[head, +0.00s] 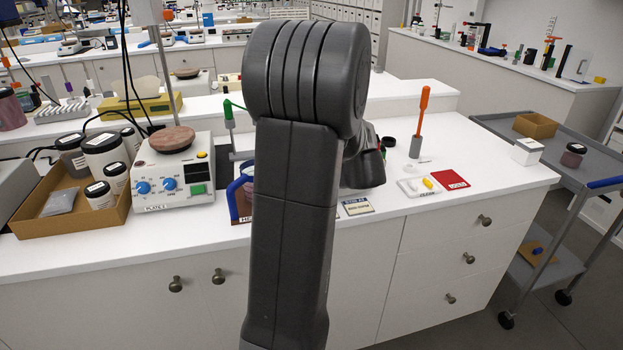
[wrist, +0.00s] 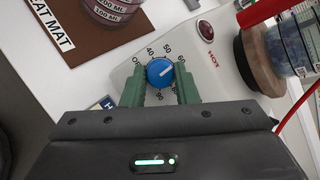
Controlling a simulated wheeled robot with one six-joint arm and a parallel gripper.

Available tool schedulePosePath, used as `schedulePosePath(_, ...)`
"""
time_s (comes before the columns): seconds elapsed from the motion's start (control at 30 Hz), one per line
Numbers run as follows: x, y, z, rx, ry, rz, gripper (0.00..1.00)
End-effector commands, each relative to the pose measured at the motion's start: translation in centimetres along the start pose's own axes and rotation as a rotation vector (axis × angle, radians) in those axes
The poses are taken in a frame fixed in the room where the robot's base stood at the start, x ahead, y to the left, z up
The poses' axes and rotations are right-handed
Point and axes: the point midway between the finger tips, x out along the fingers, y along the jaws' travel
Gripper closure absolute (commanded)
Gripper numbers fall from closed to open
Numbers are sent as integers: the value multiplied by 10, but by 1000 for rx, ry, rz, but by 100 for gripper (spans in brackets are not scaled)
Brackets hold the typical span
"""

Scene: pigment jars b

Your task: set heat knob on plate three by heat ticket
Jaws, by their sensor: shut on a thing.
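The blue heat knob (wrist: 159,72) is in the wrist view, on a pale plate housing (wrist: 205,65) with a printed number scale around it. Its white pointer line slants to the upper right, roughly toward the 60. My gripper (wrist: 160,80) has its green fingers on both sides of the knob and is shut on it. A card with a blue strip and an H (wrist: 106,103) is partly hidden by my gripper. In the head view my arm hides my gripper and this plate. A small card (head: 357,206) lies right of my arm; its text is too small to read.
A brown heat mat (wrist: 95,45) bears a vessel with pink contents (wrist: 110,8). A red lamp (wrist: 206,31) sits by the HOT mark. A round wooden top (wrist: 262,65) bears a glass vessel. In the head view another plate with two blue knobs (head: 175,190) stands at left.

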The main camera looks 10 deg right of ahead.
Motion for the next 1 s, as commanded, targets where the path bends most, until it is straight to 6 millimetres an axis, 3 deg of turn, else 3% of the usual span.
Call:
schedulePosePath(0.73, 0, 1, 0, 86, 2, -37, 96)
schedulePosePath(0.77, 0, 1, 0, 86, 2, -37, 71)
schedulePosePath(0.87, 0, 1, 0, 86, 1, -37, 52)
schedulePosePath(1.0, 0, 1, 0, 86, 1, -37, 51)
